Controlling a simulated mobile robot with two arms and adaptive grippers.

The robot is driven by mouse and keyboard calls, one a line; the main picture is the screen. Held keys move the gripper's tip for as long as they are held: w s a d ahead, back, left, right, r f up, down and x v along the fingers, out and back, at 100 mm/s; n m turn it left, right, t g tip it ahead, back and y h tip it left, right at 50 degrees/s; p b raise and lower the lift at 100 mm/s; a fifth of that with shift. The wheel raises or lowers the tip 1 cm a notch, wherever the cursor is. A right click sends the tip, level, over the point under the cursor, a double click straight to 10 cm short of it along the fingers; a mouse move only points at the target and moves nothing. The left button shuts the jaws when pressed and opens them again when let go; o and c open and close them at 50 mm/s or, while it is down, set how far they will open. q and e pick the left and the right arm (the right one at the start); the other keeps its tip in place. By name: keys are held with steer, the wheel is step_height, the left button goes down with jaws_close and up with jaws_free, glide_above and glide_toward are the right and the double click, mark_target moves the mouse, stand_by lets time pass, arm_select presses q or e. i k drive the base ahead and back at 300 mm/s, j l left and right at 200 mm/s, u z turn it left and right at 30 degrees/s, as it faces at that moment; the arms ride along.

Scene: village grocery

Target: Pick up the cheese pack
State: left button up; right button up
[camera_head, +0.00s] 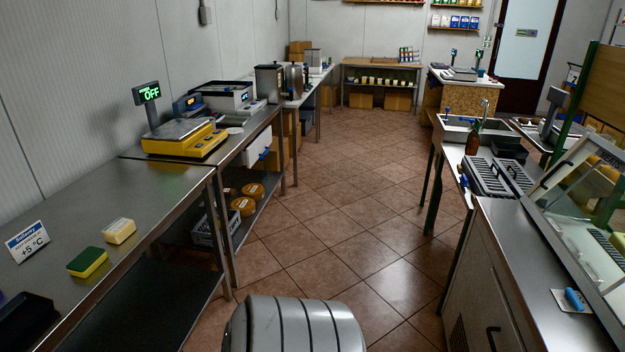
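A small pale-yellow pack with a light label on top (119,231), which looks like the cheese pack, lies on the steel table (160,195) at the left. A yellow block with a dark green top (87,262), like a sponge, lies just in front of it, apart from it. Neither of my grippers is in view, and nothing is seen touching the pack.
A +5 °C sign (28,242) and a black tray (25,322) are left of the pack. A yellow scale (185,138) stands farther back. The tiled floor (340,190) is open between the left tables and the right counter (520,250).

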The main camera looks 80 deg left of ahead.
mark_target(121, 228)
steer(key=j+u, duration=0.1)
steer(key=u, duration=3.7)
steer(key=i+l, duration=0.2)
steer(key=i+l+u, duration=0.1)
steer(key=l, duration=0.25)
steer(key=i, duration=0.1)
